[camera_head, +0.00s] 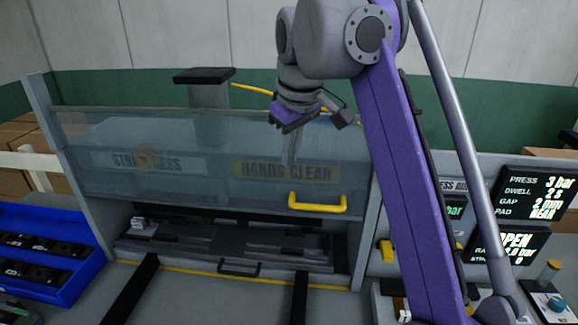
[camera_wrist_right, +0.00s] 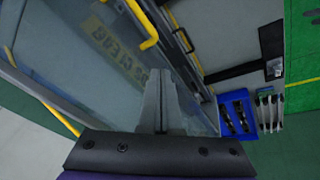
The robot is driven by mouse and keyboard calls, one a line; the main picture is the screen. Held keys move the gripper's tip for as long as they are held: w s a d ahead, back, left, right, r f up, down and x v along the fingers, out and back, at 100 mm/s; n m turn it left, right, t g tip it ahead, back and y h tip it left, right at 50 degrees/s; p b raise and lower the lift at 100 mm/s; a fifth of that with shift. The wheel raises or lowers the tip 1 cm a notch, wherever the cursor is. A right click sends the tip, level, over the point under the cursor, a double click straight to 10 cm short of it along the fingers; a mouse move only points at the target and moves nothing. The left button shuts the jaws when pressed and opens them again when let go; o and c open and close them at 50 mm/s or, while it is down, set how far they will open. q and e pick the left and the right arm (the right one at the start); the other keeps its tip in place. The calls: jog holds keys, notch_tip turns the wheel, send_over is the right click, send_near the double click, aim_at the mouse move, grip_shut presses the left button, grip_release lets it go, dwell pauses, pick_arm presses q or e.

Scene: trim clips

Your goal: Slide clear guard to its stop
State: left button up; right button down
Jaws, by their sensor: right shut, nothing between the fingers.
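The clear guard (camera_head: 215,180) is a tinted see-through panel across the front of the press, with a "HANDS CLEAR" label and a yellow handle (camera_head: 318,205) at its lower right. Its lower edge stands above the press bed, leaving an open gap. My right gripper (camera_head: 290,160) points down by the guard's upper right part, above and left of the handle. Its fingers are shut and empty; whether they touch the panel I cannot tell. In the right wrist view, the shut fingers (camera_wrist_right: 162,72) show against the guard, with the yellow handle (camera_wrist_right: 142,22) beyond, apart from them. My left gripper is out of view.
Dark fixtures (camera_head: 290,248) sit on the press bed below the guard. A blue bin (camera_head: 60,245) with dark parts stands at the left. Display screens (camera_head: 535,200) and a control box (camera_head: 553,300) are at the right. My right arm crosses in front of the right post.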

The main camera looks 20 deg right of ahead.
aim_at(290, 204)
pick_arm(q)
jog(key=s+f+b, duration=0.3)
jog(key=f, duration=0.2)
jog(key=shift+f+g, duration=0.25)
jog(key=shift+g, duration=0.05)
pick_arm(e)
jog(key=shift+s+d+x, duration=0.15)
jog(key=shift+d+x, duration=0.1)
jog(key=shift+x, duration=1.85)
jog(key=shift+s+d+x, duration=0.2)
jog(key=shift+d+x, duration=0.05)
jog(key=shift+x, duration=1.9)
jog(key=shift+s+d+x, duration=0.15)
jog(key=shift+d+x, duration=0.05)
jog(key=shift+x, duration=1.9)
jog(key=shift+f, duration=0.15)
pick_arm(q)
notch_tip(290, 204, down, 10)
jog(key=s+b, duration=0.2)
jog(key=b, duration=0.6)
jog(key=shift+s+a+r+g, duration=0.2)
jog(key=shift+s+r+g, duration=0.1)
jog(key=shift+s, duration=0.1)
pick_arm(e)
notch_tip(290, 204, down, 21)
jog(key=shift+s+a, duration=0.2)
